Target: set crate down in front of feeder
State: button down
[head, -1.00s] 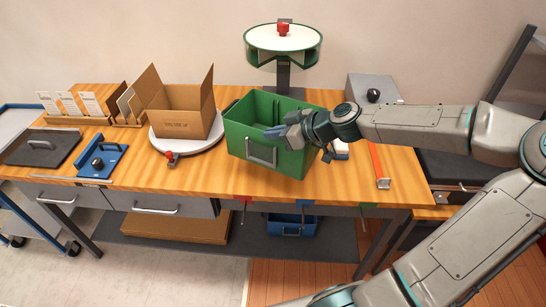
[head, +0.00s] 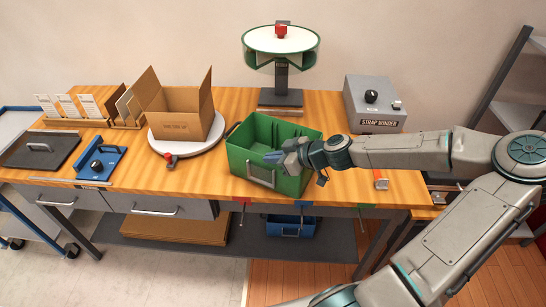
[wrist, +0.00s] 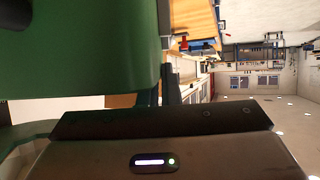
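The green open-topped crate (head: 238,166) is at the middle of the workbench, close to its front edge, with a grey handle (head: 261,174) on its front wall. It looks upright; I cannot tell whether its base touches the bench. My gripper (head: 273,157) is shut on the crate's front side near the rim; the exact contact is hidden. In the wrist view, the green crate wall (wrist: 80,50) fills the upper left. Behind the crate stands a green round drum with a white top (head: 282,41) on a post, perhaps the feeder; no label is readable.
A cardboard box (head: 178,125) on a white turntable (head: 213,146) stands left of the crate. A blue fixture (head: 98,161) and a dark plate (head: 40,150) lie at the left. Bare wood shows right of the crate.

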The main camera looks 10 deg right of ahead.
jog(key=c, duration=1.6)
grip_release()
jog(key=shift+c, duration=0.2)
jog(key=shift+d+r, duration=0.1)
jog(key=shift+r, duration=0.05)
jog(key=b+v, duration=0.1)
jog(key=v, duration=1.1)
